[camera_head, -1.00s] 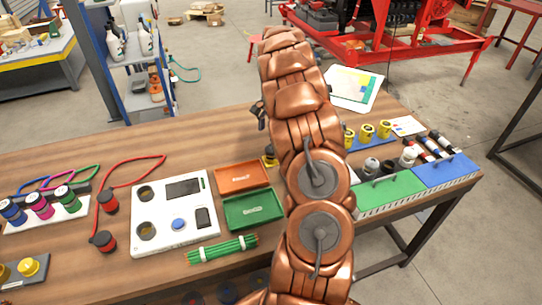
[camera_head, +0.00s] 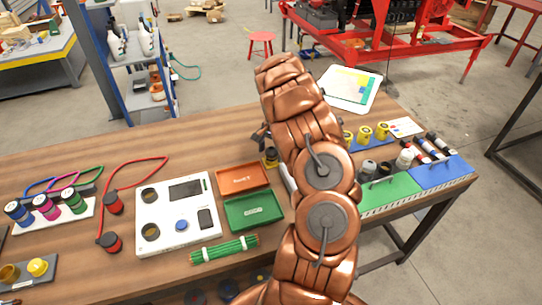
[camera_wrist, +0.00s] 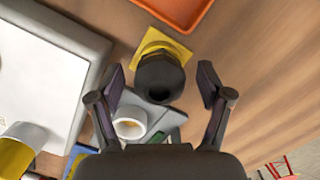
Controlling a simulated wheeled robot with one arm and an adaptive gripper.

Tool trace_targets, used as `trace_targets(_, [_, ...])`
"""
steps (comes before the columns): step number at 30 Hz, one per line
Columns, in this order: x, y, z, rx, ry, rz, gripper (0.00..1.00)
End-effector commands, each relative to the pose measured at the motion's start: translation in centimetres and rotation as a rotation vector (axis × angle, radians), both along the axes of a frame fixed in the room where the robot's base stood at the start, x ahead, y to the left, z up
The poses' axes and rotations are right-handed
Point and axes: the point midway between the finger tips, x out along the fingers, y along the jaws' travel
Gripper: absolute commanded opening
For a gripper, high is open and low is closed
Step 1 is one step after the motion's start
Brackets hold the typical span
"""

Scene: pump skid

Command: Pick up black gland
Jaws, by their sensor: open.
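My gripper (camera_wrist: 161,86) is open, with one finger on each side of the gland and a visible gap on both sides. Its lower part is hidden by its own top. In the head view the yellow base (camera_head: 271,163) shows just left of my arm, and the gland is mostly hidden by my arm and hard to make out.
In the wrist view, a white fitting (camera_wrist: 130,122) lies close below the gland, a white panel (camera_wrist: 40,80) is at left and an orange tray (camera_wrist: 182,12) at the top. In the head view, a green tray (camera_head: 253,210) and white test box (camera_head: 176,215) are left of my arm.

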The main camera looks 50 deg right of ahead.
Motion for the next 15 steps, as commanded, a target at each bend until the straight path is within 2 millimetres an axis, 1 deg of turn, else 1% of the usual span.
trace_targets(6, [0.0, 0.01, -0.07, 0.0, 0.0, 0.0, 0.77])
trace_targets(15, [0.0, 0.02, -0.06, 0.001, 0.0, 0.0, 0.46])
